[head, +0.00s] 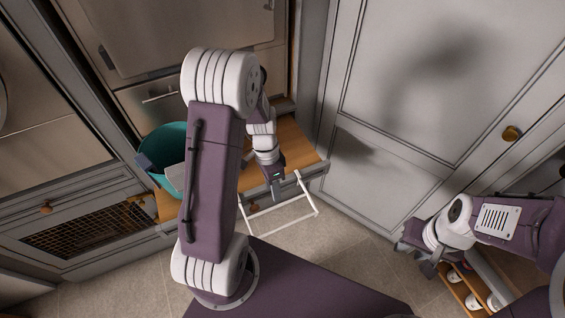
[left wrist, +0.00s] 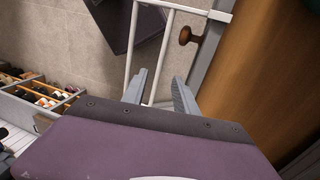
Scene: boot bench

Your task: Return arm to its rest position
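My left gripper (head: 277,190) hangs at the end of the folded left arm, pointing down by the bench's front edge and beside a white bar frame (head: 305,195). In the left wrist view, its two grey fingers (left wrist: 160,82) are apart with nothing held between them. The white frame (left wrist: 138,42) shows beyond the fingertips; I cannot tell whether they touch it. My right gripper (head: 423,262) is at the lower right, above a low rack; its finger opening is too small and dark to judge.
A wooden bench top (head: 300,150) carries a teal bucket (head: 165,145), partly hidden by my left arm. Grey cabinet doors (head: 430,90) stand behind and to the right. The low rack (head: 465,290) holds small items. Tiled floor (head: 340,255) is open between bench and rack.

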